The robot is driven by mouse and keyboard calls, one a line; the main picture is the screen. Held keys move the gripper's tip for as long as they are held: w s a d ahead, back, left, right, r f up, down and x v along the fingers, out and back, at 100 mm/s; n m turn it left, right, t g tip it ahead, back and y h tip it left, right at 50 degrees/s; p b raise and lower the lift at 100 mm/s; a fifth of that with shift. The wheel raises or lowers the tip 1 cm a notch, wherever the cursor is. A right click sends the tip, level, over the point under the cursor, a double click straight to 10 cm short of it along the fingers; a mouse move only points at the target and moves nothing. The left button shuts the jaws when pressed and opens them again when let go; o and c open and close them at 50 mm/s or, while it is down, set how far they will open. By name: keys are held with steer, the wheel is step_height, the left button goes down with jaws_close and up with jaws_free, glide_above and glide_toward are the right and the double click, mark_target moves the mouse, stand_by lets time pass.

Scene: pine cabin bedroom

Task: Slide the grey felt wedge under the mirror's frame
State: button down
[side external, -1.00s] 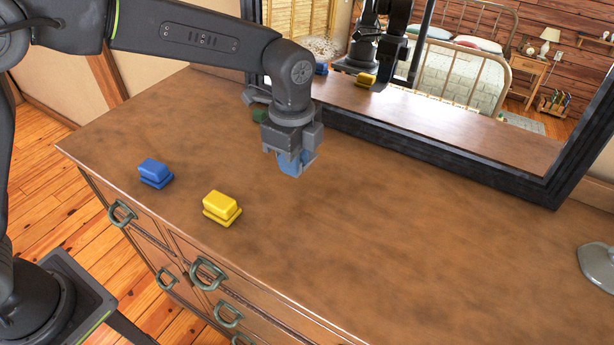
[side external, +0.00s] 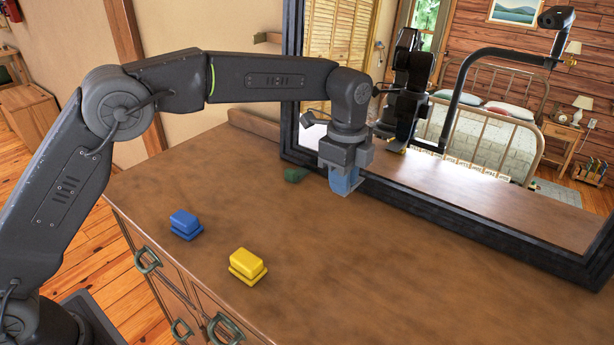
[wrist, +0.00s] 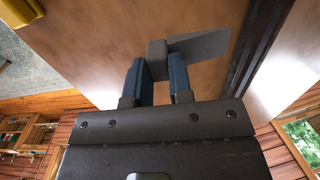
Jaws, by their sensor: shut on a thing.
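The grey felt wedge (wrist: 200,44) shows in the wrist view, its thick end between the blue fingertips of my gripper (wrist: 157,72). Its flat thin part points right, toward the dark mirror frame (wrist: 252,60), with a narrow strip of wood visible between them. In the side view my gripper (side external: 344,182) points down, just in front of the lower bar of the mirror's frame (side external: 470,222), near its left end. The wedge is mostly hidden there by the fingers, and I cannot tell its height above the dresser top.
A blue block (side external: 185,224) and a yellow block (side external: 248,266) sit on the dresser top (side external: 370,280), nearer its front. A dark green object (side external: 295,175) lies left of my gripper, by the frame. The wood right of the yellow block is clear.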

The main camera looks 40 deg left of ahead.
steer(key=w+d+f, duration=0.1)
steer(key=d, duration=0.1)
steer(key=w+d+f, duration=0.1)
steer(key=d, duration=0.1)
steer(key=w+d+f, duration=0.1)
steer(key=d, duration=0.1)
steer(key=shift+w+d+f, duration=0.2)
steer(key=shift+w+f, duration=0.05)
steer(key=shift+w, duration=0.05)
steer(key=shift+f, duration=2.85)
steer(key=c, duration=0.9)
jaws_free()
steer(key=shift+c, duration=0.2)
